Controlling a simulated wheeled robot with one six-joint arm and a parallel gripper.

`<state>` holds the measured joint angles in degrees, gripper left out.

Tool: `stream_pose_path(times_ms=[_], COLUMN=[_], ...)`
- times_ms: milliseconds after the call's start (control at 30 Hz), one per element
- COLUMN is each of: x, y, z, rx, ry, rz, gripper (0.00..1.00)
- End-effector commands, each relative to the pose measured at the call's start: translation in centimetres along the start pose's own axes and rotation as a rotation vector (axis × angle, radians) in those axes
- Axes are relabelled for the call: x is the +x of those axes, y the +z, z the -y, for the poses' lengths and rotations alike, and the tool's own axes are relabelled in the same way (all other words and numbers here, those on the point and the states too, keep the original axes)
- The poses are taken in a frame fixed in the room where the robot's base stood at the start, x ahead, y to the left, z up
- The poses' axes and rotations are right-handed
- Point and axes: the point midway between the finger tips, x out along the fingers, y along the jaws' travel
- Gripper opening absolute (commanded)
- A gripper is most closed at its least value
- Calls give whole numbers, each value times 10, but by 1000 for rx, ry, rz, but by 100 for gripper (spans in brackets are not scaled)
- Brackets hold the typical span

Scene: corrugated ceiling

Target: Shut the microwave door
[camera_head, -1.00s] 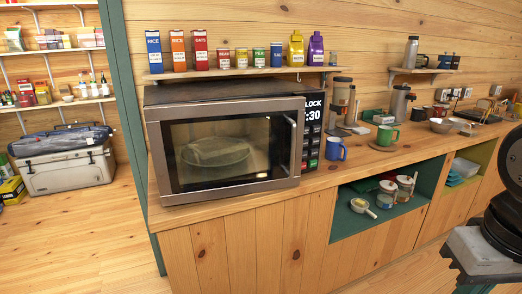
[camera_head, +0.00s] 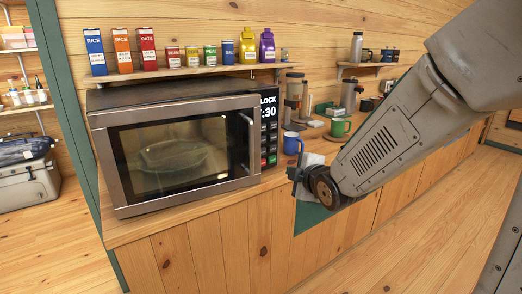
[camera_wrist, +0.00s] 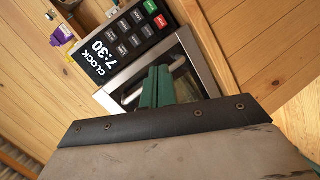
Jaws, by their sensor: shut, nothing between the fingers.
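The microwave (camera_head: 178,92) stands on the wooden counter at the left of the head view. Its silver-framed glass door (camera_head: 185,192) appears slightly ajar, with its handle side standing out in front of the control panel (camera_head: 268,140). The handle (camera_head: 248,142) is upright near that free edge. My gripper (camera_head: 293,174) is to the right of the door, in front of the counter and apart from the door in the head view. Depth to the door is hard to judge.
A blue mug (camera_head: 291,143) stands on the counter just behind my gripper, with a green mug (camera_head: 341,127) farther right. A shelf (camera_head: 190,71) with boxes and bottles hangs above the microwave. The floor (camera_head: 420,245) in front of the counter is clear.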

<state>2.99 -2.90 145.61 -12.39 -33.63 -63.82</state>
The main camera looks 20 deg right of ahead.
Motion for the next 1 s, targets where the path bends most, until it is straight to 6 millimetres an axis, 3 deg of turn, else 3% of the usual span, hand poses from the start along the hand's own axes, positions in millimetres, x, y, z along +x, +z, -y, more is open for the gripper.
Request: stream_pose_path(times_ms=[100,200,533,1000], x=[19,25,40,129], y=[-6,-11,-20,-41], z=[0,-2,-10,-36], rx=[-157,-251,-338,-335], ry=[127,222,322,321], rz=[-85,-131,-170,-169], gripper=[0,0,0,0])
